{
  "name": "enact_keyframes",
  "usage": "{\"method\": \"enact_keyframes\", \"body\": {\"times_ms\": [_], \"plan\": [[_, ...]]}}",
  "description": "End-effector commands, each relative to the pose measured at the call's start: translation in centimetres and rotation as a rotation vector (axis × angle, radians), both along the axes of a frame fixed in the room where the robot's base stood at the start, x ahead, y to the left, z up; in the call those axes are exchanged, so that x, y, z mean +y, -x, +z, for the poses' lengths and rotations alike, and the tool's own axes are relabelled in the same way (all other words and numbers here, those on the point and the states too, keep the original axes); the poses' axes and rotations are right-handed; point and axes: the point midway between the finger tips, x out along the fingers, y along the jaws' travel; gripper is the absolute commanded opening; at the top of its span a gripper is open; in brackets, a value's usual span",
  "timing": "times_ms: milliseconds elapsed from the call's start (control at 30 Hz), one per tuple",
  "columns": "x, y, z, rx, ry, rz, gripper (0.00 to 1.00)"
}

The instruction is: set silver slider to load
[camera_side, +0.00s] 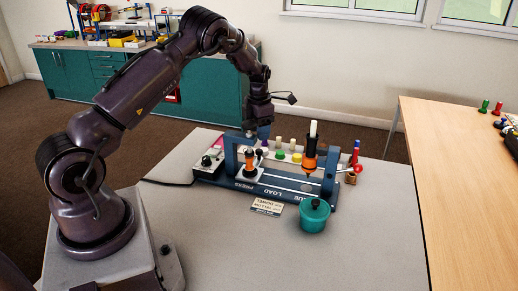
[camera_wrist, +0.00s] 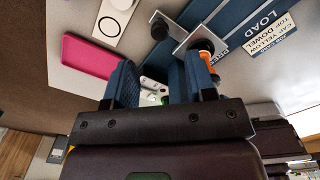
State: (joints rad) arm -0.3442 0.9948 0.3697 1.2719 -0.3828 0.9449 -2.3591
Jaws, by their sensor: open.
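The blue station (camera_side: 222,181) stands on the grey table with a long slotted base lettered PRESS and LOAD (camera_side: 275,191); LOAD also shows in the wrist view (camera_wrist: 262,22). The silver slider (camera_wrist: 188,44), a bent plate with a black knob, shows in the wrist view just beyond my right finger. In the side view it seems to be the silver block (camera_side: 247,174) near PRESS, left of LOAD, partly hidden. My gripper (camera_side: 264,133) is above the station's left end. In the wrist view its blue fingers (camera_wrist: 153,80) are apart, with no object clearly held.
A black-and-orange tool (camera_side: 311,152) stands upright at the station's right. A teal lidded pot (camera_side: 314,215) and a lettered card (camera_side: 266,207) are in front. Several coloured pegs stand behind. A pink plate (camera_wrist: 88,57) shows in the wrist view.

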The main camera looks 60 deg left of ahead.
Motion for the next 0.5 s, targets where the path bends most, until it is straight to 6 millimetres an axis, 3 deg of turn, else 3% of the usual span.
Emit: {"method": "enact_keyframes", "body": {"times_ms": [200,500], "plan": [[0.0,0.0,-4.4,0.001,0.001,0.000,0.51],[0.0,0.0,-6.9,-0.001,-0.001,-0.001,0.51]]}}
